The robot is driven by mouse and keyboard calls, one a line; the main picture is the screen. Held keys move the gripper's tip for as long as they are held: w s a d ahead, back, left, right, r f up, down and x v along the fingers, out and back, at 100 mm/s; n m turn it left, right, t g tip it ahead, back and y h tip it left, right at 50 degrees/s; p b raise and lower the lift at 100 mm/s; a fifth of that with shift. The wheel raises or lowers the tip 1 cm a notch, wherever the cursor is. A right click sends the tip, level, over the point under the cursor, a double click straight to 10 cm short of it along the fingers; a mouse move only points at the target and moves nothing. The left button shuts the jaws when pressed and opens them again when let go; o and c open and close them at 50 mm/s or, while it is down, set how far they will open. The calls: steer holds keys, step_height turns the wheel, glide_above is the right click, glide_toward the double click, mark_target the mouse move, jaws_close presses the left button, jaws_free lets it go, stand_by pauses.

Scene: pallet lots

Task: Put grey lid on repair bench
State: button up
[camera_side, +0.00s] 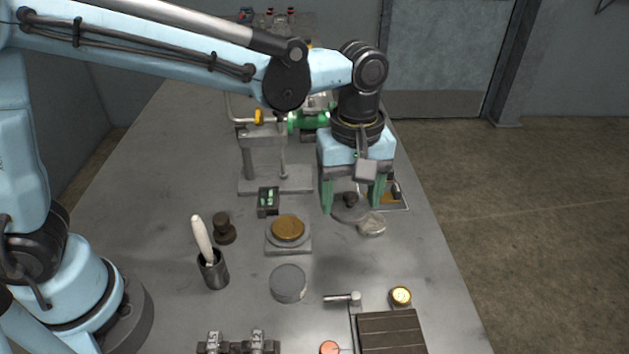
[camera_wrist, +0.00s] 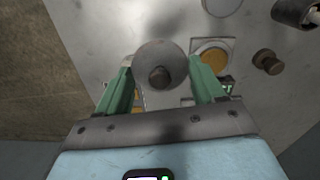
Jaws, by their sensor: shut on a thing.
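The grey lid (camera_side: 342,211) is a round flat disc with a dark knob. My gripper (camera_side: 351,203) holds it between its green fingers at the far right part of the table. In the wrist view the lid (camera_wrist: 148,55) sits between the fingertips of my gripper (camera_wrist: 160,66), its knob in the middle. My gripper is shut on the lid. A pale round item (camera_side: 371,226) shows just beside the lid's edge; I cannot tell if they touch. The grey metal worktop (camera_side: 345,265) lies below; I cannot tell whether it is the repair bench.
A gold disc on a square plate (camera_side: 274,246), a grey disc (camera_side: 288,285), a cup with a brush (camera_side: 213,273) and a brown knob (camera_side: 224,230) stand nearby. A slatted pallet (camera_side: 390,333) is in front. A grey stand (camera_side: 262,140) rises behind. Bare tabletop lies right.

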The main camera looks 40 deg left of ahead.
steer(key=shift+w+a+f, duration=0.15)
steer(key=shift+w+a, duration=0.1)
steer(key=shift+w, duration=0.25)
steer(key=w+a+f, duration=0.4)
steer(key=w+a, duration=0.1)
steer(key=w+a+f, duration=0.3)
steer(key=shift+a, duration=0.2)
steer(key=shift+f, duration=2)
steer(key=shift+f, duration=0.15)
steer(key=o, duration=1)
